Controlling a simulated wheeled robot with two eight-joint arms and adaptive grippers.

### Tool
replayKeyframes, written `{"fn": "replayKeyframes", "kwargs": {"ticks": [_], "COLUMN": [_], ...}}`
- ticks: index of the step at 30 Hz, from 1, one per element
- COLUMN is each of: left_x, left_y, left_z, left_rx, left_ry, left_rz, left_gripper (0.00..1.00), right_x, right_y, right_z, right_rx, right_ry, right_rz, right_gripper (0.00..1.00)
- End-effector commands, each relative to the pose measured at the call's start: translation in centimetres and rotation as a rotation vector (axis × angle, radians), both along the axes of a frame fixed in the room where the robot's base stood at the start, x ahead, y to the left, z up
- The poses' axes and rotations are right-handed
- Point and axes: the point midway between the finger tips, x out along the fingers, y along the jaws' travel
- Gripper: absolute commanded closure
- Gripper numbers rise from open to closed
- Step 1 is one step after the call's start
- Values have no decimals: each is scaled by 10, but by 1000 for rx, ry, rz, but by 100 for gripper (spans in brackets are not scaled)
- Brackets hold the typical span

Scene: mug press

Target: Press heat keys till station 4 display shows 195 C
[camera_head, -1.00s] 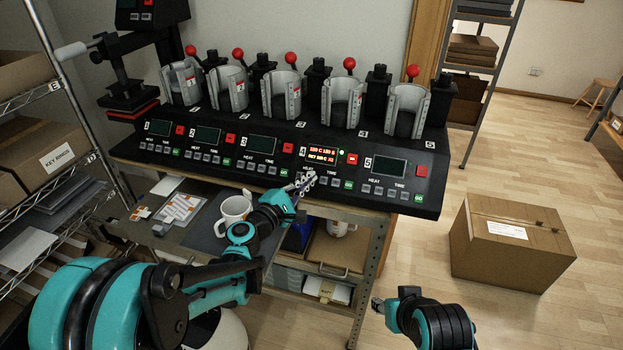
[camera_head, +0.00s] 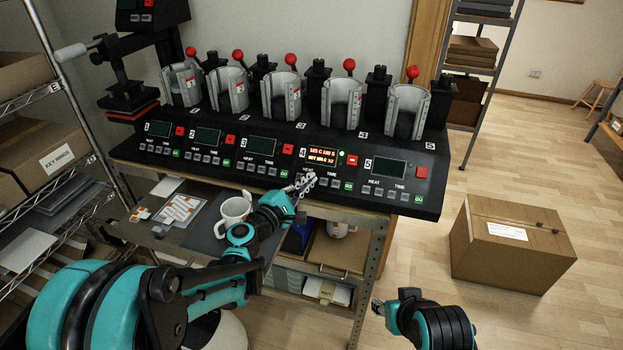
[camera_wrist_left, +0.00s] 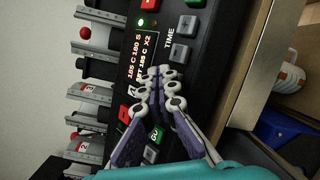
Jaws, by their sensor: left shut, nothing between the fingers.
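The station 4 display (camera_head: 322,155) is lit on the black control panel. In the left wrist view this display (camera_wrist_left: 138,62) shows a top line that seems to read 185 C 180 S; the lower line is hard to read. A green light (camera_head: 341,152) glows beside it. My left gripper (camera_head: 306,180) is shut and empty, its tips at the station 4 heat keys just below the display. The tips (camera_wrist_left: 164,74) cover those keys, so contact cannot be told. The station 4 time keys (camera_wrist_left: 184,53) are visible beside them. My right gripper (camera_head: 377,307) hangs low, away from the panel.
Mug presses with red-knobbed levers (camera_head: 349,65) stand behind the panel. The displays of the other stations, such as station 5 (camera_head: 389,167), are dark. A white mug (camera_head: 234,211) stands on the shelf below. A cardboard box (camera_head: 512,243) is on the floor at right.

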Motion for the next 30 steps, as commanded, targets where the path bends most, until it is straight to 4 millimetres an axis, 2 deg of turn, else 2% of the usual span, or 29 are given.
{"fn": "replayKeyframes", "kwargs": {"ticks": [5, 17, 30], "left_x": [-7, -9, -36], "left_y": [3, 3, 12], "left_z": [8, 9, 38], "left_rx": [0, 0, 0], "left_ry": [0, 0, 0], "left_rz": [0, 0, 0], "left_gripper": [100, 100, 100], "right_x": [0, 0, 0], "right_y": [0, 0, 0], "right_z": [6, 7, 30], "right_rx": [0, 0, 0], "right_ry": [0, 0, 0], "right_rz": [0, 0, 0], "right_gripper": [60, 60, 60]}}
